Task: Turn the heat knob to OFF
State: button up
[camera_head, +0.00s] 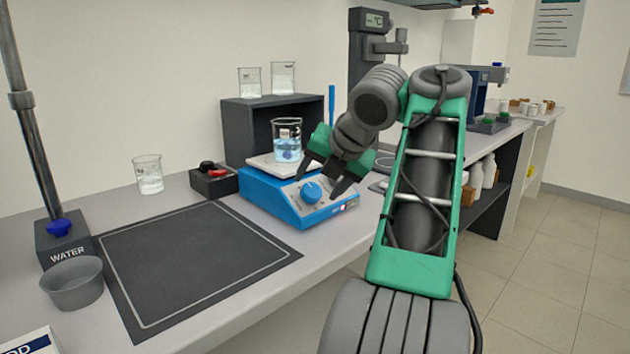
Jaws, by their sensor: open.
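The blue hotplate stirrer (262,194) stands on the bench, near the middle of the picture. A small reddish light shows at the panel's right end.
A beaker of blue liquid (287,141) stands on the hotplate, close to my gripper. A black box with a red switch (212,171) is to the left. A dark mat (190,262) lies in front, its surface clear. A dark shelf (240,125) holding two beakers stands behind.

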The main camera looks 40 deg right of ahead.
jog(key=p+v, duration=0.2)
jog(key=v, duration=0.2)
jog(key=shift+s+r, duration=0.2)
jog(key=shift+r, duration=0.05)
